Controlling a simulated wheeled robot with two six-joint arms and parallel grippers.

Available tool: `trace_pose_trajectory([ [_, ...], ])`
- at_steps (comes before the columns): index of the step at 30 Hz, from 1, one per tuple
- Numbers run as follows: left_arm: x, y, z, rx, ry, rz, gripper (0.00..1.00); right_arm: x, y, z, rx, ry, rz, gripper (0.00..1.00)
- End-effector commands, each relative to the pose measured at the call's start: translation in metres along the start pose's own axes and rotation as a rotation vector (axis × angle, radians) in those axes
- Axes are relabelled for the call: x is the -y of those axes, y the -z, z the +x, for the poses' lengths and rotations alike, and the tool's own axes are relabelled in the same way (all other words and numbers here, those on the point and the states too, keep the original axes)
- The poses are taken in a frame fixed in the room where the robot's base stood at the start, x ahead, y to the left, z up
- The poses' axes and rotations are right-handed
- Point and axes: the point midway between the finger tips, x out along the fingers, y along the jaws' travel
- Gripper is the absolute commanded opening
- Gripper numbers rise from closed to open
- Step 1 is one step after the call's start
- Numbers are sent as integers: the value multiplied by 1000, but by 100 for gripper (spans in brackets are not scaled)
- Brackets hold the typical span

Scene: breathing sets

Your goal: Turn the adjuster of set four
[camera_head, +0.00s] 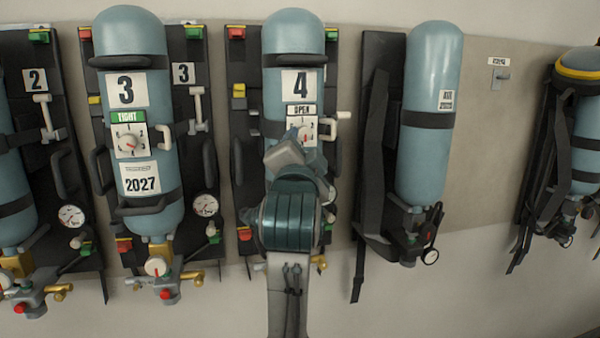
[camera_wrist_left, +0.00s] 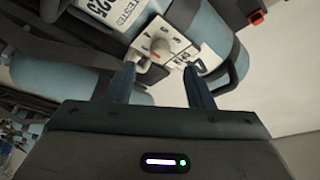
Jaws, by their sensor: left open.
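Set four is a blue cylinder (camera_head: 280,60) marked 4 on a dark backplate. Its adjuster (camera_head: 306,134) is a round dial with a red mark on a white plate, under a sign reading OPEN. My left gripper (camera_head: 293,150) is in front of set four and hides the cylinder's lower part. In the left wrist view the adjuster knob (camera_wrist_left: 160,48) shows just beyond and between the spread fingertips of my left gripper (camera_wrist_left: 159,68). The gripper is open and empty; contact with the knob cannot be told. My right gripper is not in view.
Set three (camera_head: 150,90), with a green TIGHT sign, hangs to the left. A pale lever (camera_head: 343,115) sticks out right of set four's dial. A cylinder with black straps (camera_head: 430,85) hangs to the right. An empty hook (camera_head: 502,76) is farther right.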

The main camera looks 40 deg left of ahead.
Motion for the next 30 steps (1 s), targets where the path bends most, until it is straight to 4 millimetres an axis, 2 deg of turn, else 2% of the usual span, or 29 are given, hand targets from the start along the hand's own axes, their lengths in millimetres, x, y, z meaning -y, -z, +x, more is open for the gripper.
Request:
trace_pose_trajectory([
  [1,-4,-1,-11,-2,-1,-7,48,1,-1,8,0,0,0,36],
  [4,-3,-1,-27,-2,-1,-6,48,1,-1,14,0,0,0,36],
  [12,-1,0,-49,0,1,-1,48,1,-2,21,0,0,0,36],
  [30,0,0,-52,1,0,2,48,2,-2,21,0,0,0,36],
])
